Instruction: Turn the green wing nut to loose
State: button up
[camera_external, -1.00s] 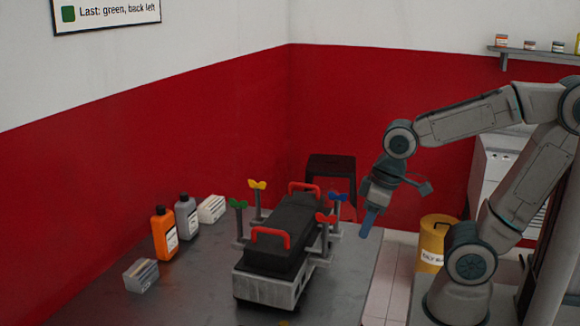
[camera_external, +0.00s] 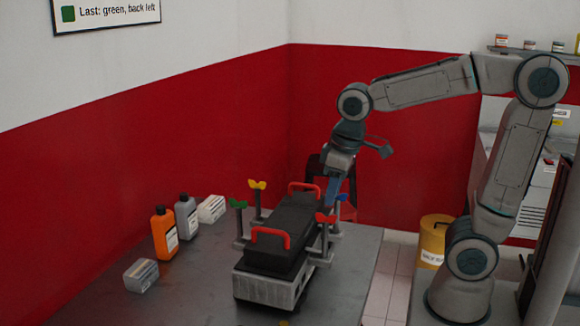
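The green wing nut (camera_external: 238,203) sits on top of a post at the left side of the engine trainer (camera_external: 270,288), on the table. A yellow wing nut (camera_external: 257,185) is on the post behind it. A red wing nut (camera_external: 325,218) and a blue wing nut (camera_external: 341,197) are on the right side; the blue one is partly covered by my gripper. My gripper (camera_external: 330,207) points down over the right side of the trainer, near the red and blue wing nuts and well right of the green one. Its fingers are too small to tell open from shut.
The trainer's black cover has two red handles (camera_external: 270,238) standing up between the posts. An orange bottle (camera_external: 164,235), a grey bottle (camera_external: 187,217) and two small boxes (camera_external: 141,275) stand on the table's left. A wall sign (camera_external: 107,15) reads "Last: green, back left".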

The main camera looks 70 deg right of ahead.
jog(key=w+d+r+g+p, duration=0.1)
jog(key=w+r, duration=0.1)
jog(key=w, duration=0.6)
jog(key=w+d+r+p, duration=0.1)
jog(key=w+r+p, duration=0.1)
jog(key=w, duration=0.7)
jog(key=w+d+r+g+p, duration=0.1)
jog(key=w+d+r, duration=0.15)
jog(key=w, duration=0.55)
jog(key=f, duration=0.9)
jog(key=a+f, duration=0.1)
jog(key=f, duration=0.3)
jog(key=shift+w+f+p, duration=0.25)
jog(key=shift+f+p, duration=0.05)
grip_shut()
